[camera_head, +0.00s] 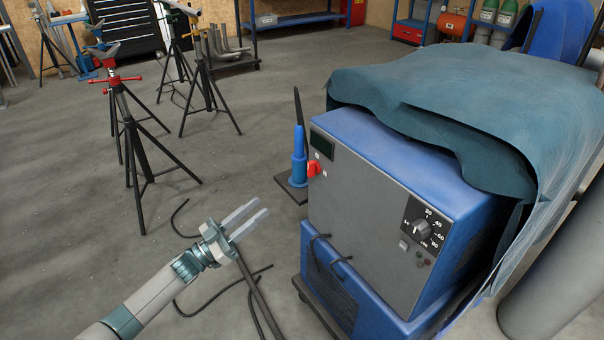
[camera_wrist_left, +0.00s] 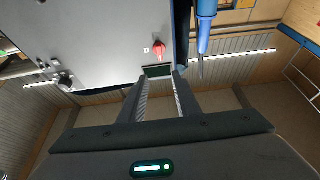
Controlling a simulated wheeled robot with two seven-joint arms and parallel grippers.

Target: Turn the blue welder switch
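The blue welder (camera_head: 345,225) stands at the centre right with a grey front panel. A red rotary switch (camera_head: 314,168) sits at the panel's upper left, below a dark display (camera_head: 321,146). My left gripper (camera_head: 261,206) is open and empty, left of the panel and apart from the switch. In the left wrist view the welder appears upside down. There the red switch (camera_wrist_left: 158,52) shows just beyond the gap between the fingertips (camera_wrist_left: 161,76), beside the display. My right gripper is not in view.
A black dial (camera_head: 422,230) is at the panel's right. A teal cloth (camera_head: 450,90) drapes over the welder's top. A blue cylinder (camera_head: 299,155) stands behind the welder's left edge. Black cables (camera_head: 225,296) lie on the floor. Tripod stands (camera_head: 133,130) are at the left.

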